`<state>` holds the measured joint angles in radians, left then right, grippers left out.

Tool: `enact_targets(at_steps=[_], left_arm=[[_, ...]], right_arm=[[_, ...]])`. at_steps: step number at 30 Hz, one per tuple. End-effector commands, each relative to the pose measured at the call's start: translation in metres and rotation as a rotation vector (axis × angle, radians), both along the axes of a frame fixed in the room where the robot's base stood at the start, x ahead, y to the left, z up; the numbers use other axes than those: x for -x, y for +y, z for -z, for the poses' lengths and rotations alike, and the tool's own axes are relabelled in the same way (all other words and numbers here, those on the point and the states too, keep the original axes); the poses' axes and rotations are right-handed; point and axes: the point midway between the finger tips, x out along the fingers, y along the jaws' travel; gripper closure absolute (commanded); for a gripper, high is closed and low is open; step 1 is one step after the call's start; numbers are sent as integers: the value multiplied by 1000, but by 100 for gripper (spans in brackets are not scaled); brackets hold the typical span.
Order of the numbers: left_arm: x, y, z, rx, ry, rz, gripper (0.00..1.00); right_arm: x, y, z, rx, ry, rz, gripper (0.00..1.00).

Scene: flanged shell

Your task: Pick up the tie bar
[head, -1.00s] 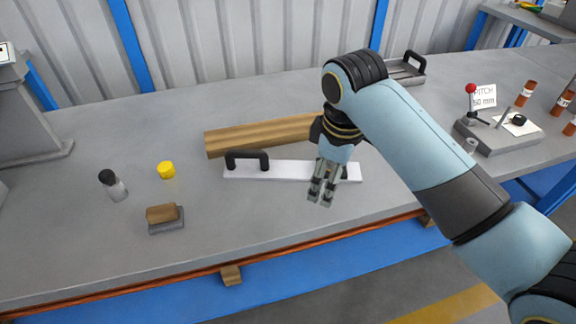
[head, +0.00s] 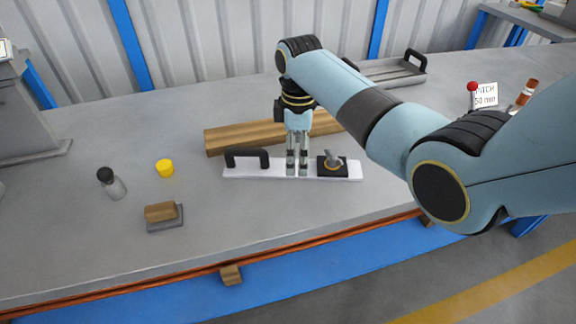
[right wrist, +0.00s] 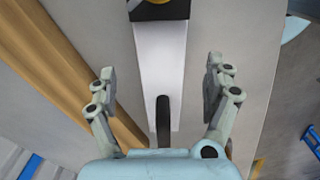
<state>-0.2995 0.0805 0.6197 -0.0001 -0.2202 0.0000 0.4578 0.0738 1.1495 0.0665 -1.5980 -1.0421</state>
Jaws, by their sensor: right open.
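The tie bar appears to be the long white bar (head: 270,170) lying on the grey bench. My right gripper (head: 297,172) points down over the middle of the bar, between handle and block. In the right wrist view the open fingers (right wrist: 160,68) stand on either side of the white bar (right wrist: 160,60), apart from it. The handle (right wrist: 163,120) shows below, between the fingers. My left gripper is not in view.
A wooden beam (head: 240,137) lies just behind the bar. A yellow cup (head: 165,168), a dark-capped bottle (head: 112,184) and a wood-topped block (head: 163,215) stand to the left. A grey tray (head: 390,72) lies at the back right. The bench front left of the gripper is mostly clear.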

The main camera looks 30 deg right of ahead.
Motion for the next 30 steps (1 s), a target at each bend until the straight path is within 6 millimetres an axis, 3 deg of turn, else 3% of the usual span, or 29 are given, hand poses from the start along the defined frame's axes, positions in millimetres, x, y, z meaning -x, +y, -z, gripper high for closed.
enact_targets(at_steps=[6, 14, 30], left_arm=[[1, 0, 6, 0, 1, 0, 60], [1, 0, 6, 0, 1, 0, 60], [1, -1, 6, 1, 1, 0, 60]], right_arm=[[3, 0, 32, 0, 2, 0, 15], [2, 0, 35, 1, -1, 0, 15], [3, 0, 35, 0, 0, 1, 83]])
